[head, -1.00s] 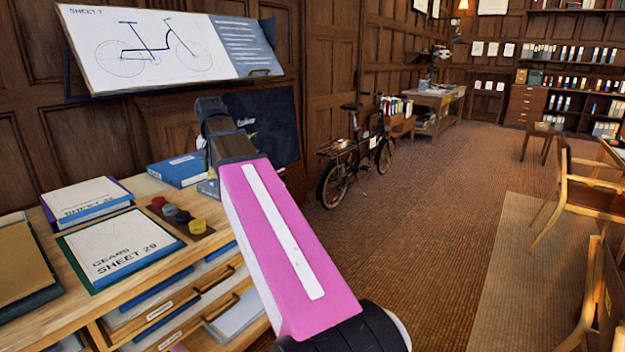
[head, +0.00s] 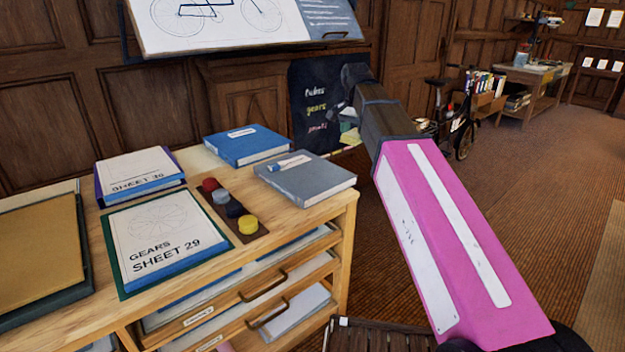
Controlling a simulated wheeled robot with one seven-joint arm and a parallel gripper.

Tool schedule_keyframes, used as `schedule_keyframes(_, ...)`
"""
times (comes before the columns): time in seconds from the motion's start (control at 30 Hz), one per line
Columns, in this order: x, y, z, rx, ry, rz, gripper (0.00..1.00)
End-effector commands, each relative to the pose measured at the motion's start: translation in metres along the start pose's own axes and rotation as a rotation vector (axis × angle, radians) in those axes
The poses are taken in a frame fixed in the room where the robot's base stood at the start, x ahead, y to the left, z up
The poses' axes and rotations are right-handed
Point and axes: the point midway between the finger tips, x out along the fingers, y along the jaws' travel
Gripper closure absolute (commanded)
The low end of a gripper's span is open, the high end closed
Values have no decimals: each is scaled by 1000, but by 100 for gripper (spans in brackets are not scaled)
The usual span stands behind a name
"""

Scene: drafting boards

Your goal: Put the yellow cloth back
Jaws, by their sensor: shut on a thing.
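My gripper (head: 352,88) is at the far end of my pink arm, in front of a dark lettered board. Its fingertips are dark against the board and hard to make out. Just below it shows a small pale yellow patch (head: 349,136), which looks like the yellow cloth held in the shut jaws. It is partly hidden by my arm, and its edges are unclear. The patch hangs past the right end of the wooden drawer cabinet (head: 340,212), beyond a grey binder.
On the cabinet lie the grey binder (head: 305,180), a blue binder (head: 246,146), the Sheet 29 folder (head: 158,236), and a brown strip (head: 232,215) with coloured round pots. A drafting board (head: 240,25) overhangs behind. The floor to the right is open, with a bicycle (head: 463,130) farther back.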

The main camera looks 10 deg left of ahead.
Motion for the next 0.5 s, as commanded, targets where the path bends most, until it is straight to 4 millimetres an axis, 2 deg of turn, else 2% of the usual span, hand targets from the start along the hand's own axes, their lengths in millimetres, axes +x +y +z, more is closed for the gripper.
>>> schedule_keyframes(0.03,0,-19,14,8,0,2,59)
schedule_keyframes(0.2,1,-68,60,64,2,10,59)
schedule_keyframes(0.5,3,-141,147,158,11,20,59)
